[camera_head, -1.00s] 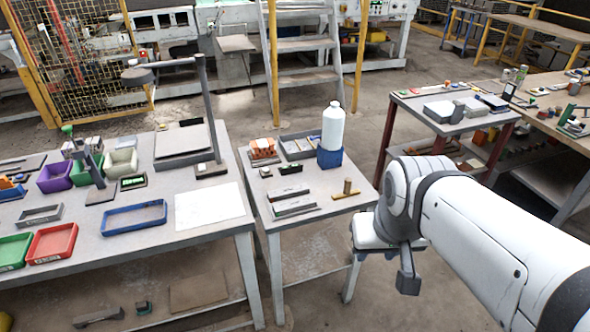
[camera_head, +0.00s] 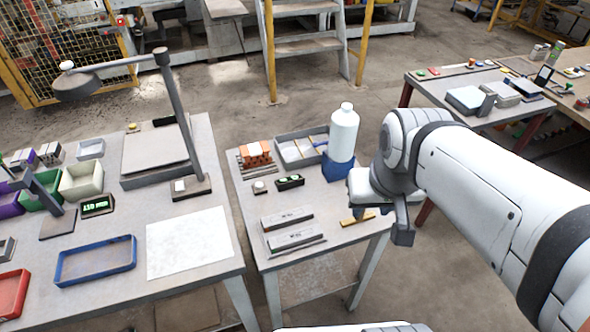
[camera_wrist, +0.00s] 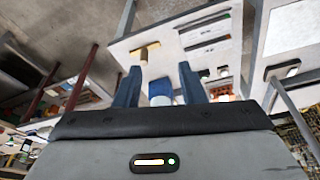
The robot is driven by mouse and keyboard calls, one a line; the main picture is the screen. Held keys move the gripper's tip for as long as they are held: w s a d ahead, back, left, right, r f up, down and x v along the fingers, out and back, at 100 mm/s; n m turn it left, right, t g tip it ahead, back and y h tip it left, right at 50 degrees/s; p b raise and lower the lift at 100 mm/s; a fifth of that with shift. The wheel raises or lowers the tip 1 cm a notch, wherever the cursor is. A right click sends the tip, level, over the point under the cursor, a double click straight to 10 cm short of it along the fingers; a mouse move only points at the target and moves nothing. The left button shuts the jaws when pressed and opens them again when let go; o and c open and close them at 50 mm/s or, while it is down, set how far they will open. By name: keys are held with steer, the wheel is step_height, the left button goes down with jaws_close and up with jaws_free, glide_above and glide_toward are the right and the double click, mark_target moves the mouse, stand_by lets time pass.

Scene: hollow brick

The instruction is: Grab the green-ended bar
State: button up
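A grey tray (camera_head: 284,160) holds thin pieces too small to tell. In the wrist view, my gripper (camera_wrist: 157,70) is open and empty, its fingers apart. The yellow bar (camera_wrist: 146,51) and grey bars (camera_wrist: 205,48) show beyond the fingers.
A white bottle (camera_head: 343,132) stands in a blue holder (camera_head: 337,170), close to my arm. An orange hollow brick (camera_head: 256,153) and a small black piece with green on it (camera_head: 290,182) are behind the grey bars. A desk lamp (camera_head: 180,110) stands on the left table.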

steer(key=shift+o, duration=0.4)
steer(key=shift+s+a, duration=0.1)
steer(key=shift+a, duration=0.05)
steer(key=shift+o, duration=2)
steer(key=w+a+f+m+g+y, duration=0.2)
steer(key=w+a+f+m, duration=0.2)
steer(key=w+f, duration=0.3)
steer(key=shift+w+a+m+b, duration=0.2)
steer(key=shift+a+m+b, duration=0.15)
steer(key=shift+m, duration=0.55)
steer(key=m+g+y, duration=0.2)
steer(key=m, duration=0.6)
glide_toward(296, 235)
steer(key=shift+f, duration=0.1)
steer(key=shift+w+a+f+m+g, duration=0.1)
steer(key=shift+a+f+m+g, duration=0.1)
steer(key=shift+f, duration=0.15)
steer(key=shift+w+a+f+m+g, duration=0.1)
steer(key=shift+f+m, duration=0.1)
steer(key=shift+f, duration=0.15)
steer(key=x, duration=0.7)
steer(key=shift+s, duration=0.1)
